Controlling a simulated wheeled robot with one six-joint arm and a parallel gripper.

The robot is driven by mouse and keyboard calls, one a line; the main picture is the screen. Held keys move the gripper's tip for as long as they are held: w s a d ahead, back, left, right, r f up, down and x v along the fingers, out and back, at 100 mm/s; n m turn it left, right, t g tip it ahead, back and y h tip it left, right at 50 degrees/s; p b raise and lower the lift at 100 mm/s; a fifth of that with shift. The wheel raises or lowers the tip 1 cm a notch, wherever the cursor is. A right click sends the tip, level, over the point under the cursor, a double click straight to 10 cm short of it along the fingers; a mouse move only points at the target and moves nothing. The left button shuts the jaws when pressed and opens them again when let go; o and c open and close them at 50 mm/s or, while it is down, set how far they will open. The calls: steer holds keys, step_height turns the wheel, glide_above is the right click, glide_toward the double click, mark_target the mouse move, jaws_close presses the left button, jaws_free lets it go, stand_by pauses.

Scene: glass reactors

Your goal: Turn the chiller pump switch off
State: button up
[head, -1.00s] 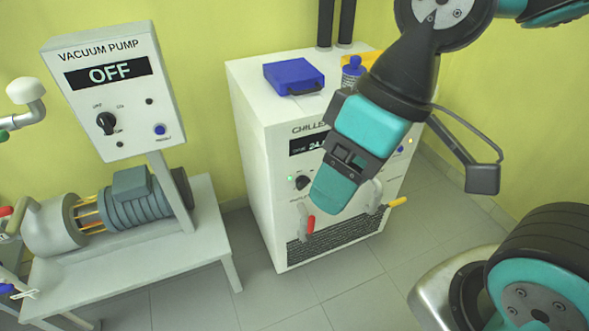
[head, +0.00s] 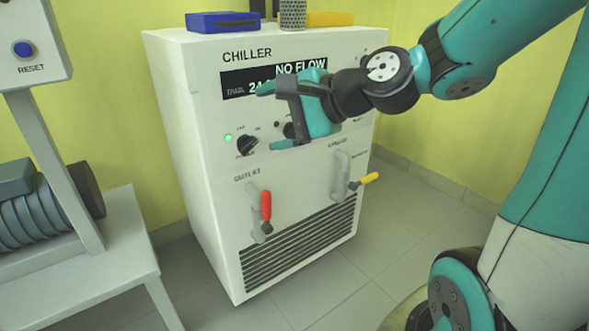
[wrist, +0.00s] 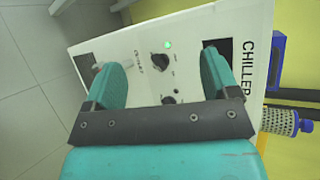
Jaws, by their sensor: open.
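The chiller (head: 180,110) is a white cabinet whose display (head: 240,84) reads "NO FLOW" with a partly hidden "24" below. A black rotary switch (head: 247,143) sits on its panel beside a lit green lamp (head: 228,137); its small labels are hard to read. A second black knob (head: 288,130) is partly hidden behind my gripper (head: 268,116), which is open and empty in front of the panel. In the wrist view, the switch (wrist: 160,62) beside the green lamp (wrist: 168,44) appears between my gripper's fingers (wrist: 160,70), with no contact visible.
Red-handled (head: 266,206) and yellow-handled (head: 369,179) valves stick out lower on the chiller front. The vacuum pump table (head: 90,262) stands at left. Floor in front is clear.

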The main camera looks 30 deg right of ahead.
steer(key=w+d+f+m+t+h+b, duration=0.2)
steer(key=d+f+m+t+h+b, duration=0.15)
steer(key=d+f+m+b, duration=0.55)
steer(key=m+t+h+p, duration=0.2)
steer(key=m+t+h, duration=0.15)
steer(key=m, duration=0.25)
glide_toward(293, 131)
steer(key=shift+w+d+f+p, duration=0.1)
steer(key=shift+w+p, duration=3)
steer(key=shift+w, duration=1.95)
steer(key=c, duration=0.9)
